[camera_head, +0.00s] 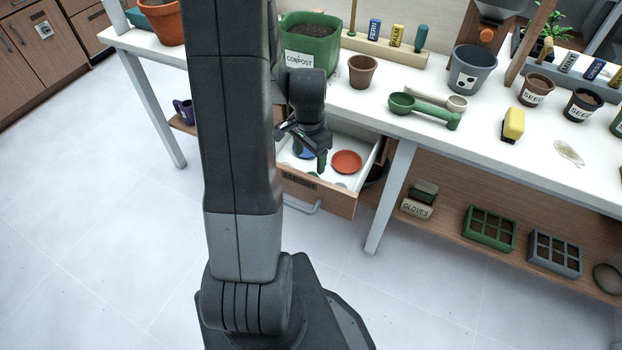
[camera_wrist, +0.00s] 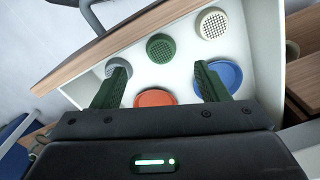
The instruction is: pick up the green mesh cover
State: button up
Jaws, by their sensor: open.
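The green mesh cover (camera_wrist: 161,47) is a round cap with a perforated top. In the wrist view it lies on the white floor of an open drawer (camera_wrist: 75,75), between a grey mesh cover (camera_wrist: 118,65) and a cream mesh cover (camera_wrist: 212,22). My gripper (camera_wrist: 160,78) is open, its two green fingers spread wide. The green cover appears between and beyond the fingertips, with nothing held. In the head view my gripper (camera_head: 305,153) is over the drawer (camera_head: 318,192); the covers are too small there to tell apart surely.
An orange saucer (camera_wrist: 155,98) and a blue saucer (camera_wrist: 225,75) lie in the drawer near the fingers. The drawer's wooden front (camera_wrist: 120,42) and side walls bound the space. The white bench top (camera_head: 385,130) overhangs behind, with a compost pot (camera_head: 312,40) on it.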

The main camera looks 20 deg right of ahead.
aim_at(311, 173)
jog(key=f, duration=0.5)
jog(key=f+b, duration=0.1)
jog(key=f, duration=0.2)
jog(key=shift+w+d, duration=0.15)
jog(key=shift+d, duration=0.15)
jog(key=c, duration=0.9)
